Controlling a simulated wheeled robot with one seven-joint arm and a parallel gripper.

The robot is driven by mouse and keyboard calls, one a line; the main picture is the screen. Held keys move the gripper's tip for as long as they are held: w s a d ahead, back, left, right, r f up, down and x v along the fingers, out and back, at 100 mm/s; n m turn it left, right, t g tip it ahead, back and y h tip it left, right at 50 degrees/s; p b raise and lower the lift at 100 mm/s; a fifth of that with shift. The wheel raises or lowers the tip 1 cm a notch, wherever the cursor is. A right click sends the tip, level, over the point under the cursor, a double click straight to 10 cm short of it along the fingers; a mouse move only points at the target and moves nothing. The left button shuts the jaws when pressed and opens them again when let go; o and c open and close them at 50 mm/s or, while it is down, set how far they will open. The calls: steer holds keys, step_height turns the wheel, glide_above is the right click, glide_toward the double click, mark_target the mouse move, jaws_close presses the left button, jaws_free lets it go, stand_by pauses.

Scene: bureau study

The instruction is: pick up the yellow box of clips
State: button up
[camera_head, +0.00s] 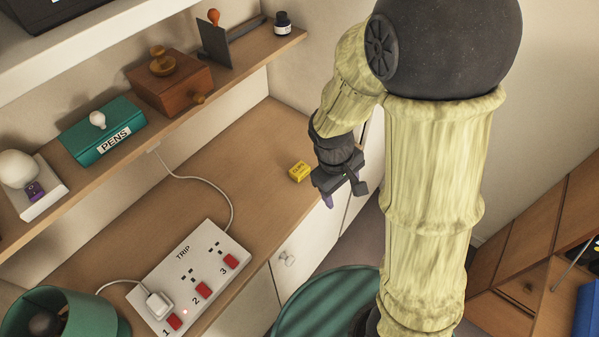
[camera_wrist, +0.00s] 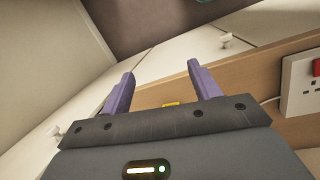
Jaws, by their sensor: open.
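The small yellow box of clips (camera_head: 299,171) lies on the wooden desk top near its front edge, with dark lettering on its top. In the wrist view only a small yellow strip of the box (camera_wrist: 171,104) shows, just above the gripper body and between the fingers. My gripper (camera_head: 344,194) is just to the right of the box and a little nearer the desk's front edge. Its two purple fingers (camera_wrist: 160,82) are spread apart with nothing held between them. I cannot tell the exact gap between gripper and box.
A white power strip marked TRIP (camera_head: 194,270) with red switches sits on the desk, its white cable (camera_head: 226,190) curving behind. A shelf above holds a teal PENS box (camera_head: 103,131) and a wooden box (camera_head: 172,82). A green lamp shade (camera_head: 85,315) stands front left. The desk around the box is clear.

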steer(key=w+a+f+n+t+h, duration=0.1)
steer(key=a+f+n+h, duration=0.1)
steer(key=a+n, duration=0.2)
steer(key=w+a+f+n+t+h, duration=0.2)
steer(key=a+f+n, duration=0.1)
steer(key=a+n, duration=0.1)
steer(key=w+a+f+n+t+h+b, duration=0.1)
steer(key=a+f+n+h, duration=0.1)
steer(key=a+n, duration=0.3)
steer(key=shift+w+f+n+t+h, duration=0.15)
steer(key=shift+f+n+t+h, duration=0.25)
steer(key=shift+f+n, duration=0.1)
steer(key=a+n+t, duration=0.1)
steer(key=a+n, duration=0.1)
steer(key=a+n+t, duration=0.1)
steer(key=a+t, duration=0.1)
steer(key=a, duration=0.1)
steer(key=a+n+t, duration=0.2)
steer(key=a, duration=0.1)
steer(key=shift+w+f+n, duration=0.1)
steer(key=shift+f+n, duration=0.2)
steer(key=shift+f, duration=0.1)
steer(key=shift+d, duration=0.1)
steer(key=p, duration=0.3)
glide_toward(295, 172)
steer(key=x, duration=0.5)
steer(key=shift+w+d, duration=0.15)
steer(key=shift+w+d+f, duration=0.25)
steer(key=shift+w+f, duration=0.05)
